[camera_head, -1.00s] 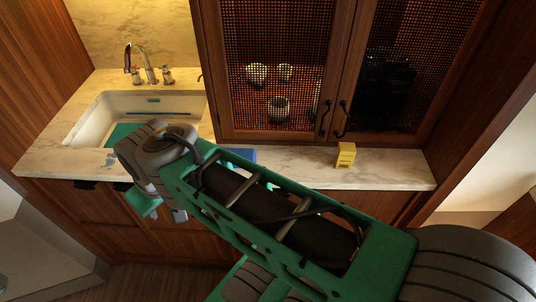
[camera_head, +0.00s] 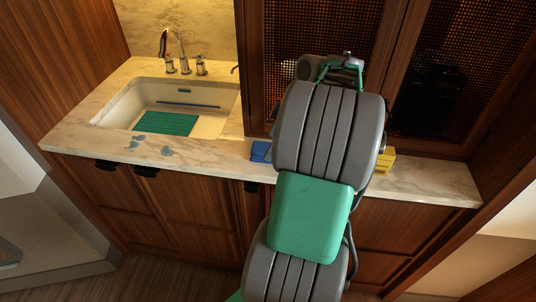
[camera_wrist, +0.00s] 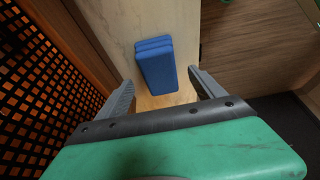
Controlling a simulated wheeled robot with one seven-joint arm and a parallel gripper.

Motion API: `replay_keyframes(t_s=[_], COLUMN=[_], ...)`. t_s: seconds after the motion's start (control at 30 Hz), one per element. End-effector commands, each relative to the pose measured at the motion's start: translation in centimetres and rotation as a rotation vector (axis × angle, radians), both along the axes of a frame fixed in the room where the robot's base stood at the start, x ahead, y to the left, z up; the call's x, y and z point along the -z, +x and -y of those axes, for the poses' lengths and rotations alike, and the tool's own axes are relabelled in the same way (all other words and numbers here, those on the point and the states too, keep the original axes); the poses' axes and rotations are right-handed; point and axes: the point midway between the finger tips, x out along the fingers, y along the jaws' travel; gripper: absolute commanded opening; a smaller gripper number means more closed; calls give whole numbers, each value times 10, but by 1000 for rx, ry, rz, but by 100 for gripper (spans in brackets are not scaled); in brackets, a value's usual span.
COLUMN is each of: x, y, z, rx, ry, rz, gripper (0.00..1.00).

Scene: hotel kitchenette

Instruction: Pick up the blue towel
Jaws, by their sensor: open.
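The blue towel (camera_head: 261,151) lies folded on the marble counter, right of the sink, in the head view. My arm hides part of it there. In the wrist view the towel (camera_wrist: 156,66) is a thick folded stack on the pale counter. My gripper (camera_wrist: 163,80) is open, with one finger on each side of the picture and nothing between them. The towel shows beyond and between the fingertips, apart from both. The gripper's fingers cannot be made out in the head view.
A yellow block (camera_head: 386,162) sits on the counter to the right, partly behind my arm. The sink (camera_head: 207,128) with a green mat (camera_head: 166,123) and a faucet (camera_head: 181,52) is at left. Mesh-fronted cabinet doors (camera_head: 449,75) rise behind the counter; mesh also fills the wrist view's left.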

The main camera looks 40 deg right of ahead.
Motion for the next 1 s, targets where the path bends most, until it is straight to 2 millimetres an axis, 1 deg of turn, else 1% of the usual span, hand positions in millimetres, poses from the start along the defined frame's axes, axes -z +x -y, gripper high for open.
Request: replay_keyframes(t_s=[0.03,0.1,0.2,0.77,1.0], x=[9,22,33,39,38], y=[3,7,11,11,11], z=[-4,-7,-10,-10,-10], rx=[-1,-1,1,3,3], ry=[4,4,3,0,0], rz=[-2,-2,-1,0,0], gripper=[78,78,78,78,59])
